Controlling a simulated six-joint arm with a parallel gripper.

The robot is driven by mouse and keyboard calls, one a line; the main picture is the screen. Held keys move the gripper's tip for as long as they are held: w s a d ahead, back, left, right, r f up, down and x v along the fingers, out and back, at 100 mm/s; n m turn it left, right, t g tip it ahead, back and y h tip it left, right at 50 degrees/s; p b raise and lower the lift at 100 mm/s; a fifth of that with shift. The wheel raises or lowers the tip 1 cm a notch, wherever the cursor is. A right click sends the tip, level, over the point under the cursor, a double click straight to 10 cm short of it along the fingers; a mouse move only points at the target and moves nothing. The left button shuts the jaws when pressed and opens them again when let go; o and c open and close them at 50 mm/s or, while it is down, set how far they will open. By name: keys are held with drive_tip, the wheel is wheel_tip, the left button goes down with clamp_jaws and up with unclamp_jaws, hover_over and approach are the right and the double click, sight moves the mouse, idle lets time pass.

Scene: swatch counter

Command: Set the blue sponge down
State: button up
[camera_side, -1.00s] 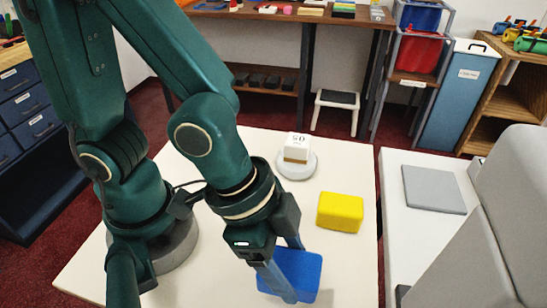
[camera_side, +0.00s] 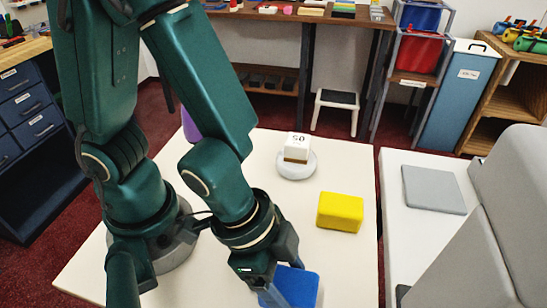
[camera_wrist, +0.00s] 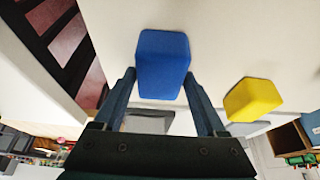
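The blue sponge (camera_side: 301,285) is low in the side view, over the front part of the white table (camera_side: 348,265). My gripper (camera_side: 283,278) points down at it and partly covers its left side. In the wrist view the blue sponge (camera_wrist: 163,65) sits between the two fingertips of my gripper (camera_wrist: 160,78), one on each side, with no clear gap. The gripper looks shut on it. The sponge's underside is hidden, so I cannot tell whether it touches the table.
A yellow block (camera_side: 340,212) lies behind and right of the sponge; it also shows in the wrist view (camera_wrist: 252,99). A grey pad (camera_side: 433,190) lies on the right-hand counter. The table's right front is bare.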

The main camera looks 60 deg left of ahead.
drive_tip(key=shift+o, duration=0.9)
drive_tip(key=shift+r, duration=0.1)
drive_tip(key=v, duration=1.2)
drive_tip(key=w+a+r+n+t+y, duration=0.1)
drive_tip(key=w+a+n, duration=0.1)
drive_tip(key=a+n, duration=0.2)
drive_tip(key=w+a+r+n+t+y, duration=0.1)
drive_tip(key=w+a+n+y, duration=0.1)
drive_tip(key=a+n, duration=0.3)
drive_tip(key=a, duration=0.3)
drive_tip(key=shift+w+a+r, duration=0.25)
drive_tip(key=shift+w+a, duration=0.05)
drive_tip(key=shift+a, duration=0.1)
